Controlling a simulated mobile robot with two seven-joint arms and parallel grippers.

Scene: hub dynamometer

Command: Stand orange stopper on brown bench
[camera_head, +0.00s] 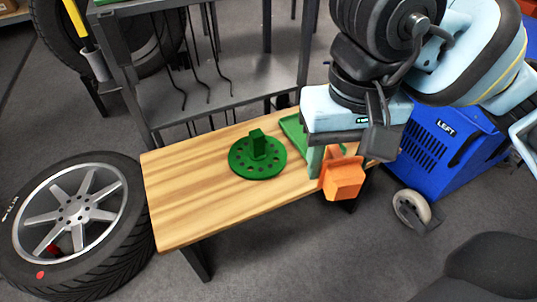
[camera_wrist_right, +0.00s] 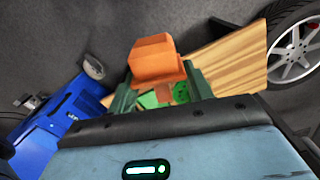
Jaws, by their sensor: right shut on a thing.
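My right gripper (camera_head: 326,160) is shut on the orange stopper (camera_head: 344,180), a blocky piece with a wider part and a narrower block end. It is at the right end of the brown wooden bench (camera_head: 190,200), overlapping its front edge in the head view. I cannot tell whether it touches the bench. In the right wrist view the stopper (camera_wrist_right: 155,62) sits between the green fingers of the gripper (camera_wrist_right: 160,88), with the bench (camera_wrist_right: 235,55) behind it. My left gripper is not in view.
A green round plate with holes and an upright block (camera_head: 258,158) stands mid-bench. A green tray (camera_head: 292,128), partly hidden by my gripper, lies to its right. The bench's left part is clear. A wheel (camera_head: 75,215) and a blue cart (camera_head: 445,135) flank the bench; a grey shelf (camera_head: 215,85) stands behind.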

